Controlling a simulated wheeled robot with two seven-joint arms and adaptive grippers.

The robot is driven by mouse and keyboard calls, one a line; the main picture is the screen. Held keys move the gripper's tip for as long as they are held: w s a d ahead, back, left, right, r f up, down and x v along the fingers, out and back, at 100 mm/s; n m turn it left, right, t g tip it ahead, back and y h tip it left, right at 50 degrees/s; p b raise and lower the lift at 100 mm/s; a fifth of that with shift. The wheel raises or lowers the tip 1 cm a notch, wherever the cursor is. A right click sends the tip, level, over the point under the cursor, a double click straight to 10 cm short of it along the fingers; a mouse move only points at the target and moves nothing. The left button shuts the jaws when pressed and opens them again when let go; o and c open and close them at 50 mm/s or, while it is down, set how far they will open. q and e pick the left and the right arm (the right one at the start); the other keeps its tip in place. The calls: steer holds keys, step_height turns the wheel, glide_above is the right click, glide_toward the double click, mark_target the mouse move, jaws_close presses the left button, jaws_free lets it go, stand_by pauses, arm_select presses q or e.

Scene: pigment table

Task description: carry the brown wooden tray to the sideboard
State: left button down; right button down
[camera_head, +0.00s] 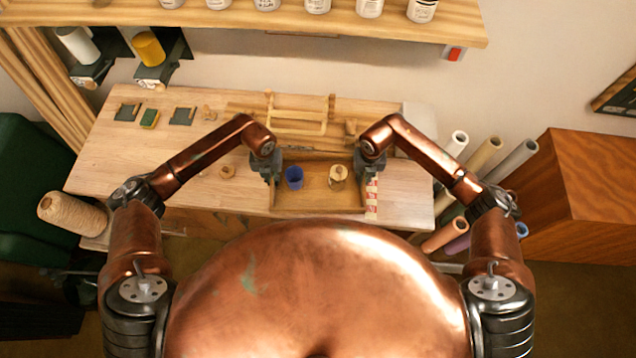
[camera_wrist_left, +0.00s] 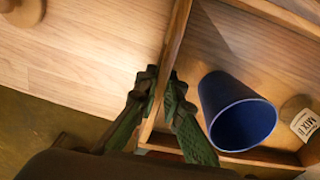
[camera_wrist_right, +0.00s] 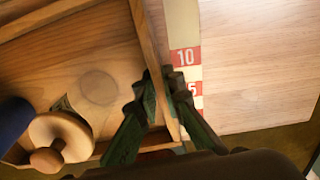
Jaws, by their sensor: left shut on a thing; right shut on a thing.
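The brown wooden tray (camera_head: 318,202) is at the front edge of the workbench, with a blue cup (camera_head: 294,178) and a jar with a round wooden knobbed lid (camera_head: 338,175) in it. My left gripper (camera_head: 268,178) is shut on the tray's left wall (camera_wrist_left: 172,50). My right gripper (camera_head: 366,182) is shut on its right wall (camera_wrist_right: 146,35). The cup stands nearer the left wall, the jar nearer the right. I cannot tell whether the tray touches the bench. A reddish-brown wooden cabinet, likely the sideboard (camera_head: 592,185), stands at the far right.
A red-and-white scale strip (camera_head: 371,198) lies beside the tray's right wall. A wooden rack (camera_head: 300,115) is behind the tray. Several rolls (camera_head: 480,160) stand between the workbench (camera_head: 130,165) and the cabinet. A twine spool (camera_head: 72,213) is at the left. A jar shelf (camera_head: 300,18) hangs above.

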arm_select(q)
steer(key=shift+r, duration=0.2)
arm_select(e)
steer(key=shift+r, duration=0.2)
stand_by(0.3)
